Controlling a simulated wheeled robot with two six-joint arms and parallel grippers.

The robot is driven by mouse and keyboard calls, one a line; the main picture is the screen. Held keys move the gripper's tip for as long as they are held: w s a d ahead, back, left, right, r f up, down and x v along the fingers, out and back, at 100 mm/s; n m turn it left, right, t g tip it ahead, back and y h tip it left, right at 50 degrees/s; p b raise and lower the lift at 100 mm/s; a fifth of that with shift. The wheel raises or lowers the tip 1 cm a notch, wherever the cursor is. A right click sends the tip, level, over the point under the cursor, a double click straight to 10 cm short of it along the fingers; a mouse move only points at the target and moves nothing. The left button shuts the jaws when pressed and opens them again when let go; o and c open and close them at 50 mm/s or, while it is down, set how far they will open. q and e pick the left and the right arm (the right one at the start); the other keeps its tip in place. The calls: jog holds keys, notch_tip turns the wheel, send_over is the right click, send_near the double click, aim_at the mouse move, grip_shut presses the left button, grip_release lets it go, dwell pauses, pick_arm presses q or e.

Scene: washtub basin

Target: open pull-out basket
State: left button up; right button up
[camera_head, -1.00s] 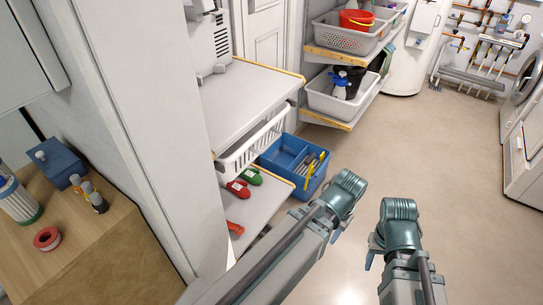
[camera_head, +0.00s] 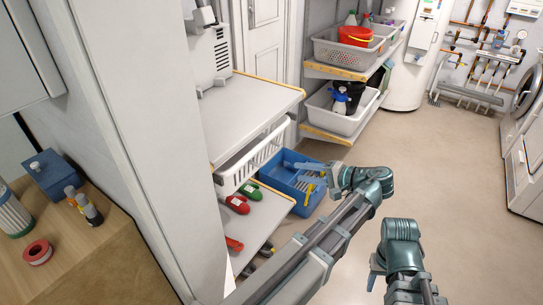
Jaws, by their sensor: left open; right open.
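The white slatted pull-out basket (camera_head: 254,158) hangs under the grey shelf top (camera_head: 245,117) left of centre. Its front shows beneath the shelf edge, and I cannot see inside it. My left gripper (camera_head: 312,174) is open, with its fingers pointing left. In the picture it lies to the right of the basket, apart from it and in front of the blue crate. My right gripper (camera_head: 374,270) is open and empty at the lower right, farther from the basket.
A tall white panel (camera_head: 150,130) stands at left. Open floor (camera_head: 450,160) lies to the right.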

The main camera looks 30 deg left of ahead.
aim_at(272, 154)
pick_arm(q)
jog(key=shift+y, duration=0.8)
jog(key=b+x, duration=0.1)
jog(key=x, duration=0.3)
jog(key=r+b+x, duration=0.1)
jog(key=x, duration=0.3)
jog(key=w+r+b+x, duration=0.1)
jog(key=x, duration=0.3)
jog(key=shift+a+r, duration=0.25)
jog(key=shift+a, duration=0.2)
jog(key=shift+c, duration=0.3)
grip_shut()
